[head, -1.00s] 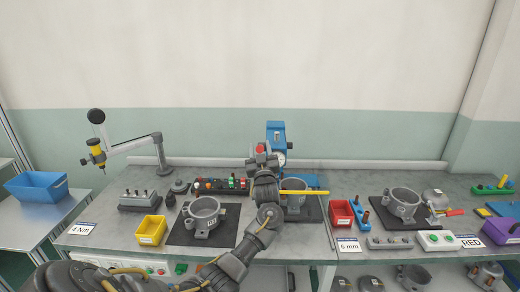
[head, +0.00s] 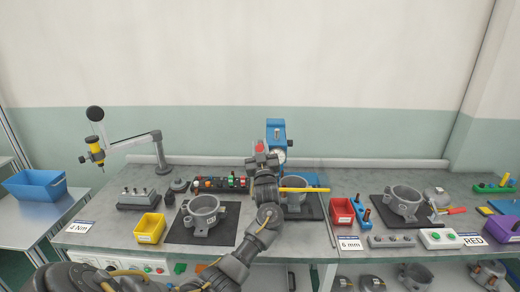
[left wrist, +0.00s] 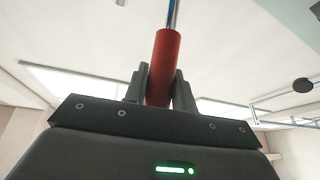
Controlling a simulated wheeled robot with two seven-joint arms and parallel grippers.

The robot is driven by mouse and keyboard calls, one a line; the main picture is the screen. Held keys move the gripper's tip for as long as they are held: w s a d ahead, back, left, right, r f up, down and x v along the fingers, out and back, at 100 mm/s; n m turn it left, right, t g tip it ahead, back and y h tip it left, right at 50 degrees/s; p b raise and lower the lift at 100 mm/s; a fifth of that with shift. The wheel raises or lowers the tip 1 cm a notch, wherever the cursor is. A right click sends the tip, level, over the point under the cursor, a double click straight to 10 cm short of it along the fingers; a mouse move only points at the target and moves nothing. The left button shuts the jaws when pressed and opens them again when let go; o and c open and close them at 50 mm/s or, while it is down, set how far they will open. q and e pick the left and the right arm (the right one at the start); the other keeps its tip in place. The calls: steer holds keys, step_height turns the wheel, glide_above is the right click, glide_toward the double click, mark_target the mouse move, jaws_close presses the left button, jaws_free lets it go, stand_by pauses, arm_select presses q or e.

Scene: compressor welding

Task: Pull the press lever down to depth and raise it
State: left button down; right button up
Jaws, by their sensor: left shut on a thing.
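The blue press (head: 276,132) stands at the back of the bench, partly hidden by my left arm. Its lever has a red handle (left wrist: 164,68), which fills the middle of the left wrist view, with a metal rod running up from it. My left gripper (left wrist: 161,88) is shut on this red handle, one finger on each side. In the head view the left gripper (head: 262,158) is in front of the press, with a bit of red at its top. A grey housing (head: 294,190) sits under the press, partly hidden by my arm. My right gripper is not in view.
A grey housing (head: 202,211) on a black mat and a yellow bin (head: 149,228) are left of my arm. A red bin (head: 342,211) is to the right. A button strip (head: 218,184) lies behind. A jointed arm with a yellow tool (head: 94,148) stands at the back left.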

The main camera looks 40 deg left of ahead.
arm_select(q)
steer(key=c, duration=1.1)
jaws_free()
steer(key=shift+c, duration=0.2)
steer(key=b+v, duration=0.4)
steer(key=v, duration=0.6)
steer(key=shift+s+d+f, duration=0.2)
steer(key=shift+s+d, duration=0.05)
steer(key=shift+d, duration=0.05)
